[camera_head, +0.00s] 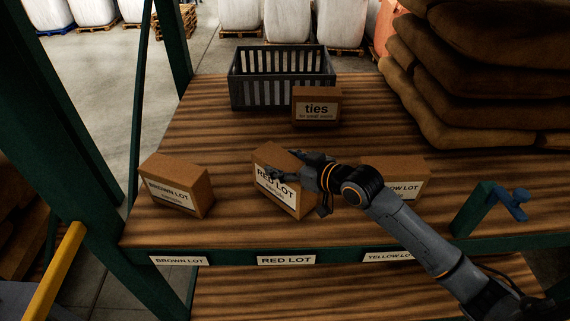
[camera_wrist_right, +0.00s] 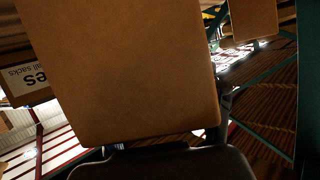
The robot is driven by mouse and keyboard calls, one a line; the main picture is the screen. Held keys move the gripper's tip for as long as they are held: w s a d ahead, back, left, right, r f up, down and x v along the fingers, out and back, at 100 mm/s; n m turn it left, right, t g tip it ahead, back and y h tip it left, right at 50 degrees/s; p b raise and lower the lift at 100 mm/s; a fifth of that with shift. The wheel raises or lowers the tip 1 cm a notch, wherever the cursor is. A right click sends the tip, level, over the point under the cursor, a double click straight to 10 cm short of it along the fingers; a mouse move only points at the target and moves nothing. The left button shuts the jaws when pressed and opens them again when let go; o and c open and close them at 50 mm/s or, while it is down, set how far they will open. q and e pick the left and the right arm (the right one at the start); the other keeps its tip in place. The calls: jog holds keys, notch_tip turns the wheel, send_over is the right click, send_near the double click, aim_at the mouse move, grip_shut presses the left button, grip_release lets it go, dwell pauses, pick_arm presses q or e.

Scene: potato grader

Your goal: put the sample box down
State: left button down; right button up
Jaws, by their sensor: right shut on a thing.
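The sample box is a brown cardboard box labelled RED LOT (camera_head: 274,190). It stands at the middle of the wooden shelf's front part, above the RED LOT edge label (camera_head: 286,260). My right gripper (camera_head: 292,174) is shut on it from the right side. I cannot tell whether the box touches the shelf or is held just above it. In the right wrist view the box (camera_wrist_right: 125,70) fills much of the picture, with a dark finger (camera_wrist_right: 165,163) below it. My left gripper is not in view.
The BROWN LOT box (camera_head: 178,185) stands to the left. The YELLOW LOT box (camera_head: 400,177) stands to the right, partly behind my arm. The ties box (camera_head: 316,104) and a grey crate (camera_head: 281,60) are behind. Stacked sacks (camera_head: 470,80) fill the back right. A blue-handled clamp (camera_head: 510,204) sits at the front right.

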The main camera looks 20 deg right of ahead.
jog(key=shift+f, duration=0.4)
jog(key=shift+f, duration=0.2)
jog(key=o, duration=1.8)
jog(key=shift+s+f, duration=0.1)
jog(key=shift+f, duration=0.05)
jog(key=b+v, duration=0.2)
jog(key=v, duration=1)
